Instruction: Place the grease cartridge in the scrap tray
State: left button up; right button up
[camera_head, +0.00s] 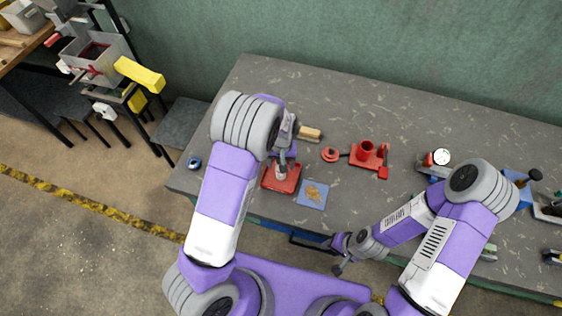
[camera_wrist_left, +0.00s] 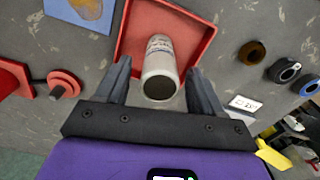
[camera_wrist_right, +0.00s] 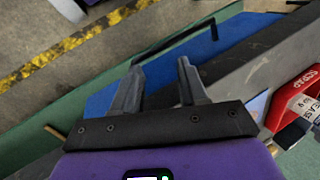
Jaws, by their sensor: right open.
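The grease cartridge (camera_wrist_left: 161,65), a pale cylinder with a dark end, is over or in the red scrap tray (camera_wrist_left: 205,48); contact with its floor cannot be told. In the head view the tray (camera_head: 273,184) is near the table's front edge, with the cartridge (camera_head: 283,174) partly hidden by my left gripper (camera_head: 284,162). My left gripper's fingers (camera_wrist_left: 158,70) are on both sides of the cartridge, with narrow gaps showing. My right gripper (camera_head: 338,268) is open and empty off the table's front edge; its spread fingers show in the right wrist view (camera_wrist_right: 160,68).
A blue mat (camera_head: 313,194) with a tan patch lies right of the tray. Red fixtures (camera_head: 368,156) and a wooden-looking block (camera_head: 310,134) stand behind. A white round gauge (camera_head: 441,157) and blue tooling (camera_head: 517,187) are farther right. The back right tabletop is clear.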

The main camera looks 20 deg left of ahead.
pick_arm(q)
jog(key=shift+r, duration=0.1)
jog(key=shift+r, duration=0.2)
notch_tip(320, 180, up, 12)
jog(key=shift+p, duration=0.4)
jog(key=shift+f, duration=0.15)
